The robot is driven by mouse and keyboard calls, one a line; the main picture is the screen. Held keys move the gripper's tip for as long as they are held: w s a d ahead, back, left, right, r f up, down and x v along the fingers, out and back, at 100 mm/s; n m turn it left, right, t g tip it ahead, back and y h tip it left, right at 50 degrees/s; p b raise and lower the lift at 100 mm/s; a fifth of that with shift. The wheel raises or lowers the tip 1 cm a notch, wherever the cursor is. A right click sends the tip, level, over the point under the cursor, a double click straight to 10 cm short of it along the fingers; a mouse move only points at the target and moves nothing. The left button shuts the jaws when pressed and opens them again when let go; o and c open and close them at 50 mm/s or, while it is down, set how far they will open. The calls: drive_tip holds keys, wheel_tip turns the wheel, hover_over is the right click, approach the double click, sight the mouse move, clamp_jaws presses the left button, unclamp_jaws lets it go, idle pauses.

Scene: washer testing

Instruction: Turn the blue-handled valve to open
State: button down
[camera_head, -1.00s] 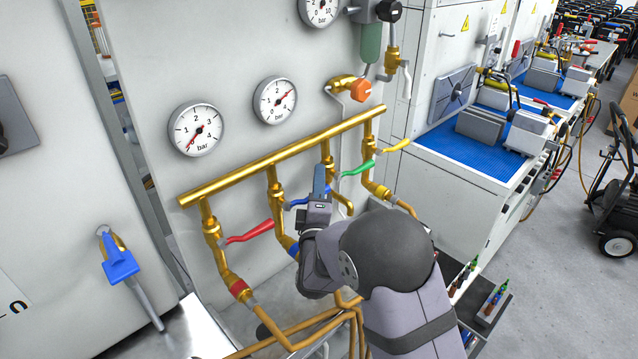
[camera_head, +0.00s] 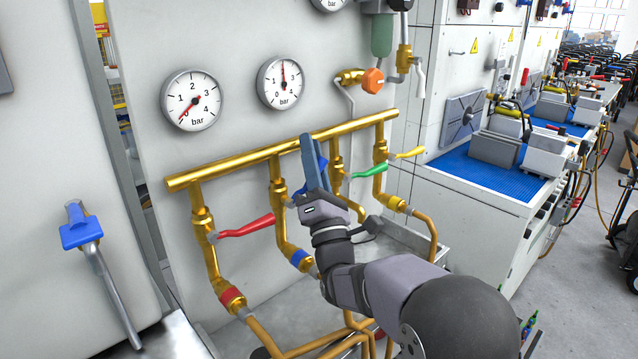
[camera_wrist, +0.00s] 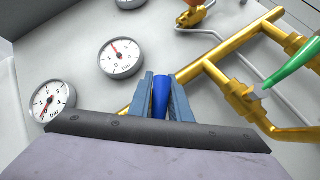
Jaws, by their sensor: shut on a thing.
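The blue-handled valve (camera_head: 278,192) sits on the second branch of the brass manifold, with a blue band on the pipe below it. My gripper (camera_head: 313,160) is at this valve, its blue fingers shut on the blue handle (camera_head: 323,166). The handle tilts up and to the right and is mostly hidden by the fingers. In the wrist view, the blue handle (camera_wrist: 160,97) stands between the two fingers (camera_wrist: 161,95). The gauge above, on the right (camera_head: 282,83), has its red needle pointing nearly straight up.
The red handle (camera_head: 246,227) is to the left; the green handle (camera_head: 370,171) and yellow handle (camera_head: 408,153) are close on the right. The brass manifold pipe (camera_head: 230,165) runs just behind the fingers. The left gauge (camera_head: 191,99) hangs above.

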drive_tip(key=s+a+r+n+g+y+b, duration=0.1)
drive_tip(key=s+a+n+g+y+b, duration=0.1)
drive_tip(key=n+g+y+b, duration=0.3)
drive_tip(key=s+a+n+g+y+b, duration=0.3)
drive_tip(key=n+y+b, duration=0.6)
drive_tip(key=n, duration=0.5)
drive_tip(key=shift+r+g+y+b, duration=0.35)
drive_tip(key=shift+g+b, duration=0.55)
drive_tip(key=shift+b, duration=0.3)
drive_tip(key=shift+r, duration=0.1)
drive_tip(key=c, duration=1.6)
unclamp_jaws()
drive_tip(key=shift+a, duration=0.1)
drive_tip(key=shift+c, duration=0.2)
drive_tip(key=b+v, duration=0.2)
drive_tip(key=v, duration=0.5)
